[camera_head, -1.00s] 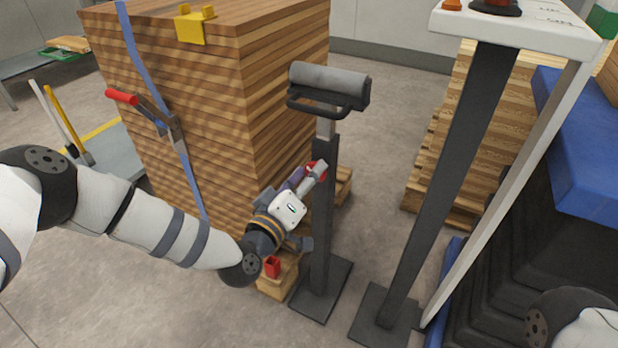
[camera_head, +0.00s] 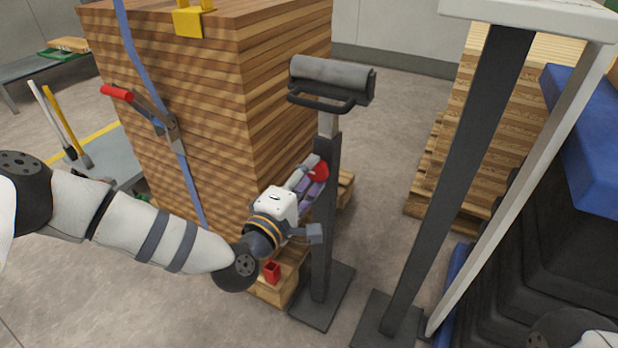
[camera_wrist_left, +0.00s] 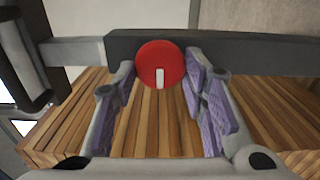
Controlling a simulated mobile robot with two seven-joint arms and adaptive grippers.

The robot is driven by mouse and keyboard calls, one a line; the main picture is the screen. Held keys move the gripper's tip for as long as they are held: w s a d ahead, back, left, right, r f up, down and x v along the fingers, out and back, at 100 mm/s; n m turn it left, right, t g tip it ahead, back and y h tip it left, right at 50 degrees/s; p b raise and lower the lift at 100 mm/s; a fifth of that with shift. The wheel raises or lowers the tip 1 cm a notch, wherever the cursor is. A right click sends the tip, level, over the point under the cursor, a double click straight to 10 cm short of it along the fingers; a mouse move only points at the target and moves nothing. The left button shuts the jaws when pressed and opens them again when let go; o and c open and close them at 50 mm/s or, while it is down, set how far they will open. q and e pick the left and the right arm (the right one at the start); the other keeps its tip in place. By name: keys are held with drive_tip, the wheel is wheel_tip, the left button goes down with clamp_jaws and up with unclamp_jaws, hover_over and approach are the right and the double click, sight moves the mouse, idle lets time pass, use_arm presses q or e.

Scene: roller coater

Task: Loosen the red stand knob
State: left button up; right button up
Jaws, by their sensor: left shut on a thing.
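The red stand knob (camera_head: 319,171) is on the side of the dark upright post of the roller stand (camera_head: 325,215). In the left wrist view the red knob (camera_wrist_left: 160,64) is a round disc with a white mark pointing down. My left gripper (camera_head: 312,180) is at the knob, left of the post. In the left wrist view its purple-padded fingers (camera_wrist_left: 160,78) stand on either side of the knob and are shut on it. In the head view the fingers partly cover the knob. My right gripper is out of view.
A tall strapped wood stack (camera_head: 200,110) stands close behind my left arm. A grey roller (camera_head: 330,75) tops the stand. A white-topped frame with a dark leg (camera_head: 455,180) stands to the right. Bare floor (camera_head: 375,190) lies between stand and frame.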

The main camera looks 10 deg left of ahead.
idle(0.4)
use_arm(q)
drive_tip(key=o, duration=1.1)
drive_tip(key=v, duration=1.2)
drive_tip(key=shift+r, duration=0.15)
